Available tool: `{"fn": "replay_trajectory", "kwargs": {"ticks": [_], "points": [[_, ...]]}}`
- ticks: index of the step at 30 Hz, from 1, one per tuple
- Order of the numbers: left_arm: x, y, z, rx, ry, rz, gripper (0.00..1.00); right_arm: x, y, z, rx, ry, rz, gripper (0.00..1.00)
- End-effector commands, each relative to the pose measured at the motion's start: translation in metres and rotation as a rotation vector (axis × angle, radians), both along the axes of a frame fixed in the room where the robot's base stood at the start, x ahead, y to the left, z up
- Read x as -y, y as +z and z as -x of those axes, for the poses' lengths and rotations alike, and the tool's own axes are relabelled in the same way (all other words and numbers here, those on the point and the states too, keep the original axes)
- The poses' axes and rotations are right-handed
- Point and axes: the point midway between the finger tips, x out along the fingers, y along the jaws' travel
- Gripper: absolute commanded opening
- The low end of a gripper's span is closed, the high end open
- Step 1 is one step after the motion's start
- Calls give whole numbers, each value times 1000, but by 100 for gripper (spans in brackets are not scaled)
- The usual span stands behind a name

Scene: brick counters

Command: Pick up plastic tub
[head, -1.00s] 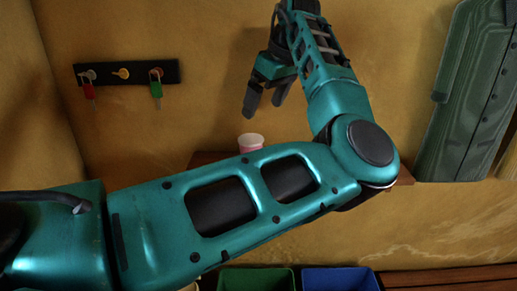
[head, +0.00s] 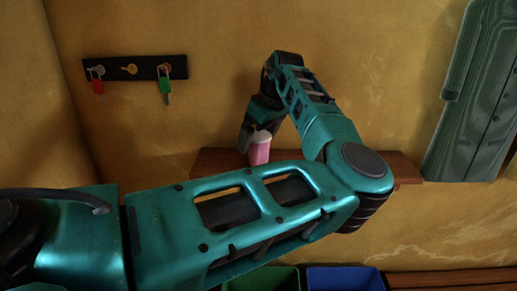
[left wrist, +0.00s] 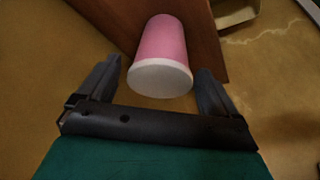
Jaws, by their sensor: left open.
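The plastic tub is a pink tub with a white lid (head: 260,150), standing on a brown wooden wall shelf (head: 208,163). In the left wrist view the tub (left wrist: 164,45) lies between and just ahead of the fingers, its white lid toward me. My left gripper (head: 252,136) is open and at the tub, with a finger close to its left side. In the left wrist view both fingers of the gripper (left wrist: 165,88) are spread, one on each side of the lid, with gaps showing. My left arm hides part of the shelf. My right gripper is not in view.
A key rack (head: 135,70) with hanging keys is on the wall at left. A green ridged case (head: 475,110) is at right, beyond the shelf's end. A green bin (head: 262,280) and a blue bin (head: 345,279) stand below.

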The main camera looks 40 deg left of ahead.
Motion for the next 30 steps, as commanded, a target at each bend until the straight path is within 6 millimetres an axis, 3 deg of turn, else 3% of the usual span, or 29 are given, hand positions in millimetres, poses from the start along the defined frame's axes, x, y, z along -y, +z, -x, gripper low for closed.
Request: {"fn": "replay_trajectory", "kwargs": {"ticks": [3,19,30], "points": [[0,0,0,0,0,0,92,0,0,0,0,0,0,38],[0,0,0,-1,0,0,41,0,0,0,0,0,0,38],[0,6,0,0,0,0,40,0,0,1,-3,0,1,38]]}}
